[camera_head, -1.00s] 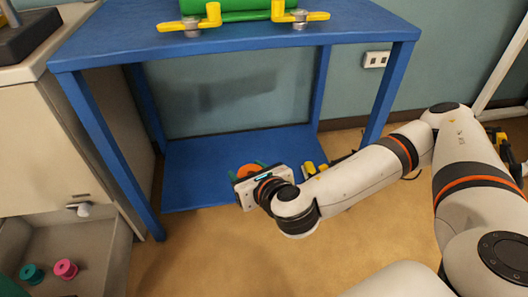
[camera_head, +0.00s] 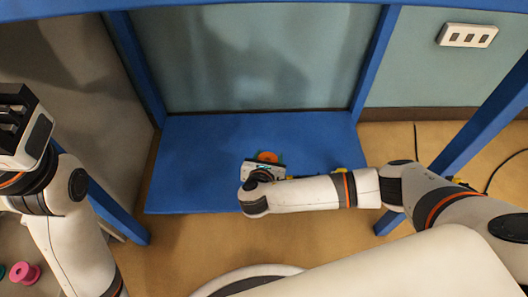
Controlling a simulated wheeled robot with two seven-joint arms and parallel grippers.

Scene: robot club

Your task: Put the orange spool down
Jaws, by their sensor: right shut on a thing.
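The orange spool (camera_head: 268,157) shows just beyond my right gripper (camera_head: 266,163), low over the blue lower shelf (camera_head: 195,165) of the table. The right gripper is shut on the spool; its fingers are mostly hidden behind its own body and wrist. I cannot tell whether the spool touches the shelf. A bit of green shows beside the spool. My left gripper (camera_head: 14,120) is raised at the left edge, partly cut off; its jaw opening cannot be made out.
A pink spool (camera_head: 25,272) and part of a teal spool (camera_head: 2,271) lie at the lower left. Yellow items (camera_head: 340,171) lie right of the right gripper, partly behind my arm. Blue table legs (camera_head: 487,120) stand at the sides. The shelf's left part is clear.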

